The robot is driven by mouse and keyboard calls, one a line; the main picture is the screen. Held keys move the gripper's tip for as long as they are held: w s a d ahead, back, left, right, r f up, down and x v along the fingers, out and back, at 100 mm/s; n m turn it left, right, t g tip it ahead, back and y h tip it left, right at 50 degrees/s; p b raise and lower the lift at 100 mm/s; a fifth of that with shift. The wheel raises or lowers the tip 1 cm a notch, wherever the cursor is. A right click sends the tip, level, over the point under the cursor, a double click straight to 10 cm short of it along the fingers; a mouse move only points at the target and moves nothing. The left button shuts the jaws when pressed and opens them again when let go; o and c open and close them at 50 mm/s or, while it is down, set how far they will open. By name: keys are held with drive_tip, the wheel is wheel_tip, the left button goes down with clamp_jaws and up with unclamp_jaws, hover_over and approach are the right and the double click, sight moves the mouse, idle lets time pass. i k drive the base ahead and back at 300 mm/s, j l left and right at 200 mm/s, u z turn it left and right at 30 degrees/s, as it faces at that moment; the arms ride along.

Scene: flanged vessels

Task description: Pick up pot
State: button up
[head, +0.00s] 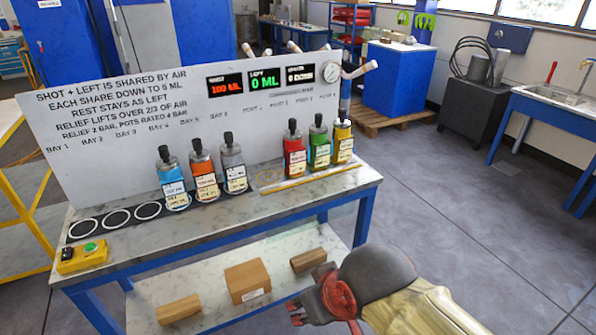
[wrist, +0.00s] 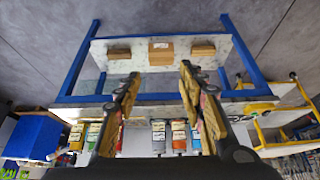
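Three pots with black knobs stand upright in a row on the bench: a blue pot (head: 172,179), an orange pot (head: 205,175) and a grey pot (head: 233,167). To their right stand a red pot (head: 294,152), a green pot (head: 319,146) and a yellow pot (head: 343,141). My gripper (head: 305,307) is in front of the bench, low at the bottom of the head view, apart from all pots. In the upside-down wrist view its two fingers (wrist: 160,76) are spread wide with nothing between them. Pots show beyond them, partly hidden.
The bench (head: 235,216) has empty ringed bays at left and a yellow button box (head: 83,255). A lettered panel (head: 120,112) with displays and a gauge stands behind. A sink table (head: 556,115) is far right; the floor between is clear.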

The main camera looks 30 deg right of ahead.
sight(294, 155)
drive_tip(key=i+z, duration=0.3)
drive_tip(key=i, duration=0.2)
drive_tip(key=i+j+z, duration=0.25)
drive_tip(key=i, duration=0.2)
drive_tip(key=i+j+z, duration=0.3)
drive_tip(key=i, duration=0.15)
drive_tip(key=i+j+z, duration=0.3)
drive_tip(key=i, duration=0.15)
